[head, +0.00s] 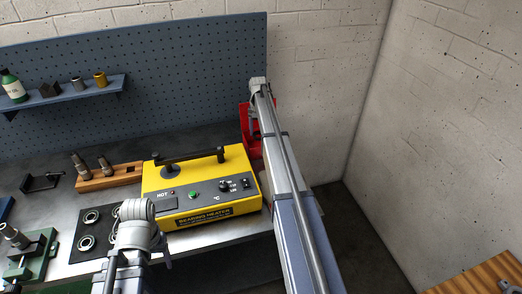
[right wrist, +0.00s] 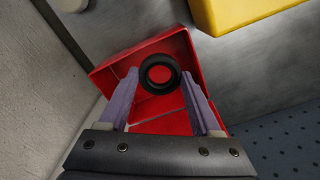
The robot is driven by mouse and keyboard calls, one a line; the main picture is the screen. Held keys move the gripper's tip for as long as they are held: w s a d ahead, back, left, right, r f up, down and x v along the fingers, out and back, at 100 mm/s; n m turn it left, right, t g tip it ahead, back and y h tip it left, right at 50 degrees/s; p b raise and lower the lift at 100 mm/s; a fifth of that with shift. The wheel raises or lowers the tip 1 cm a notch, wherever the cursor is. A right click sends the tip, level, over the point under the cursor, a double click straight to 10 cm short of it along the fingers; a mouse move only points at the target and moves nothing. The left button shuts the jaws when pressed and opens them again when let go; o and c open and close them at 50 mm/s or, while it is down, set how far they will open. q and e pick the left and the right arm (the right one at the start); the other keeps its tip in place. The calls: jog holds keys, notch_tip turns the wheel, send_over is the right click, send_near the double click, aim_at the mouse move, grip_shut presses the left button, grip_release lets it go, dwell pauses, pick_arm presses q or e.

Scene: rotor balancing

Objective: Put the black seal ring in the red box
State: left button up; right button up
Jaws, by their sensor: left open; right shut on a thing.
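The black seal ring (right wrist: 160,75) is between the fingertips of my right gripper (right wrist: 160,74) in the right wrist view. My right gripper is shut on it. The open red box (right wrist: 118,75) lies behind and below the ring in that view; the ring appears over its inside, and its height above the floor of the box is hard to tell. In the head view the red box (head: 244,128) is partly hidden by my right arm, at the bench's back right. My left gripper (head: 164,258) is open near the bench's front edge, mostly hidden by its own wrist.
A yellow bearing heater (head: 205,190) stands left of the red box. A wooden rack (head: 110,177) with tools, a dark mat (head: 88,232) with bearings and a green vise (head: 30,255) are further left. A pegboard (head: 160,80) rises behind; a wall is at the right.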

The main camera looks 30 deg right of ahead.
aim_at(259, 148)
notch_tip(259, 148, down, 10)
jog(key=b, duration=0.9)
jog(key=shift+r, duration=0.3)
jog(key=shift+f, duration=0.15)
jog(key=o, duration=0.9)
jog(key=shift+f, duration=0.1)
jog(key=shift+c, duration=0.2)
jog(key=shift+o, duration=0.9)
